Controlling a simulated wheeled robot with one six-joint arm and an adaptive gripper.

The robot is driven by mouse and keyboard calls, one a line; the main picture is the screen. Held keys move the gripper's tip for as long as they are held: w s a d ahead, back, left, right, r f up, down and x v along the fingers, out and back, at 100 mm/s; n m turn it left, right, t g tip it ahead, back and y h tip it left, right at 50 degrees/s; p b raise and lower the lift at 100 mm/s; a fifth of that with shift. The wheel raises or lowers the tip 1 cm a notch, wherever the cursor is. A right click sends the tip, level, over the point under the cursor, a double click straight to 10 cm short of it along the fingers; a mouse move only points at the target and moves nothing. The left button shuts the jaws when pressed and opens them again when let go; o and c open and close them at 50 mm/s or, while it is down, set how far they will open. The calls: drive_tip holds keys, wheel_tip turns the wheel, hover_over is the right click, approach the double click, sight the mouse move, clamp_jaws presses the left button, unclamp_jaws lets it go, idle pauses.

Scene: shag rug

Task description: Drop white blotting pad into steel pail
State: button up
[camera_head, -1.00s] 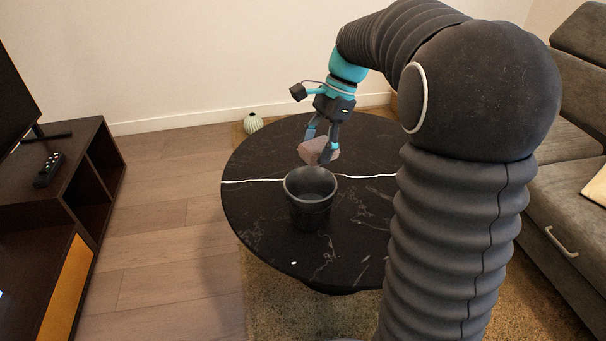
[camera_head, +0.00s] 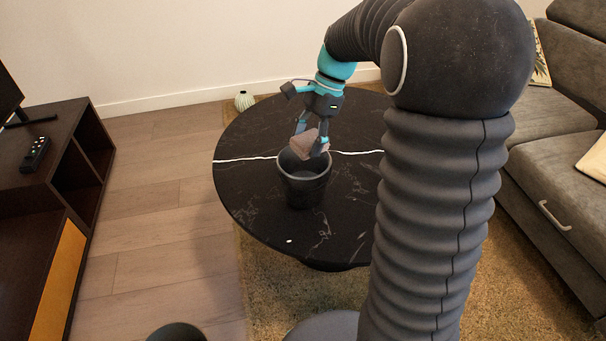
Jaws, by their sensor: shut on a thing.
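My gripper (camera_head: 312,141) points down and is shut on a block-shaped pad, which looks greyish pink rather than white. I take this to be the blotting pad (camera_head: 304,146); it is tilted between the fingers. The steel pail (camera_head: 305,189) looks dark grey and stands upright on the round black table. In the head view the pad overlaps the pail's back rim and the back of its open mouth. I cannot tell how far above the rim it is. The part of the pail's inside that shows looks empty.
The round black marble table (camera_head: 250,190) has white veins and is clear around the pail. A small pale ribbed vase (camera_head: 244,101) stands behind it. A dark wooden cabinet with a remote (camera_head: 36,155) is at left, a grey sofa (camera_head: 555,175) at right.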

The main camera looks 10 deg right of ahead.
drive_tip(key=o, duration=1.1)
drive_tip(key=shift+r, duration=0.15)
drive_tip(key=v, duration=1.2)
drive_tip(key=shift+a, duration=0.1)
